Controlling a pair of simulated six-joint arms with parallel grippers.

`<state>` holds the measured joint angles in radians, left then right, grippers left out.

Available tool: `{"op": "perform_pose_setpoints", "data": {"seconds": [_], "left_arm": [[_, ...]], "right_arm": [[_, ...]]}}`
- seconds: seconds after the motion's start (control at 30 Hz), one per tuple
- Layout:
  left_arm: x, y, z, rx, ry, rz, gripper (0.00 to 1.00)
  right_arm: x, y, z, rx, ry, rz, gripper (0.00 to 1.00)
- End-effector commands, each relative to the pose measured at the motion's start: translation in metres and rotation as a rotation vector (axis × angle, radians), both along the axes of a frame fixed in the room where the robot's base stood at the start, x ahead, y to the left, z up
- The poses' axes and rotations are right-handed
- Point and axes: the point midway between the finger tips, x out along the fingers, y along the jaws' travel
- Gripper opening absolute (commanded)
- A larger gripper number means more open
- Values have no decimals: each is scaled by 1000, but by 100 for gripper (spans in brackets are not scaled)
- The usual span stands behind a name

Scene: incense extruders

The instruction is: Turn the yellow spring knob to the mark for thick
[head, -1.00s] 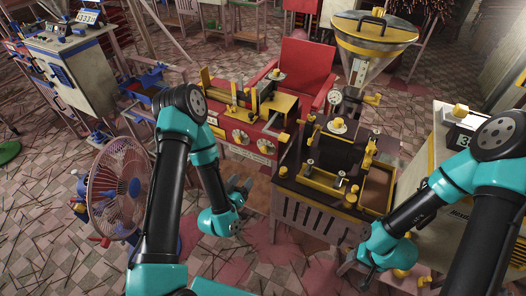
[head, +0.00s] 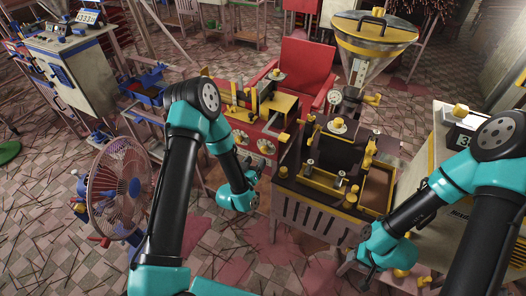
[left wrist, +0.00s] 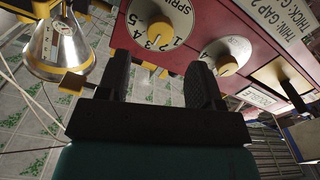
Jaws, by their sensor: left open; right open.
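The yellow spring knob (left wrist: 149,65) sticks out from a white numbered dial (left wrist: 160,22) whose lettering begins "SPRI", on a red panel. The knob's exact setting is not readable. My right gripper (head: 371,266) is low at the right, open and away from the dials.
A second dial with a yellow knob (left wrist: 227,66) lies just beyond the right finger. A white label with "THIN" and "THICK" (left wrist: 284,25) is on the panel. A dark extruder (head: 330,150) and hopper (head: 372,45) stand to the right, a fan (head: 121,187) to the left.

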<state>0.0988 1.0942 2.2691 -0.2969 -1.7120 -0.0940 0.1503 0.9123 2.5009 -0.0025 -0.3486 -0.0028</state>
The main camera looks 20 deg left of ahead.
Motion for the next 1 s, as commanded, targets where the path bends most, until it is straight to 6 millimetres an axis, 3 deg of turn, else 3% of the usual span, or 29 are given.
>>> {"op": "perform_pose_setpoints", "data": {"seconds": [0.2,0.4,0.8,1.0], "left_arm": [[37,-8,0,0,-3,0,60],[61,-14,0,0,-2,0,60],[69,-15,0,-1,0,-1,60],[69,-15,0,-1,0,-1,42]], "right_arm": [[0,0,0,0,0,0,43],[0,0,0,0,0,0,43],[0,0,0,0,0,0,43],[0,0,0,0,0,0,43]]}}
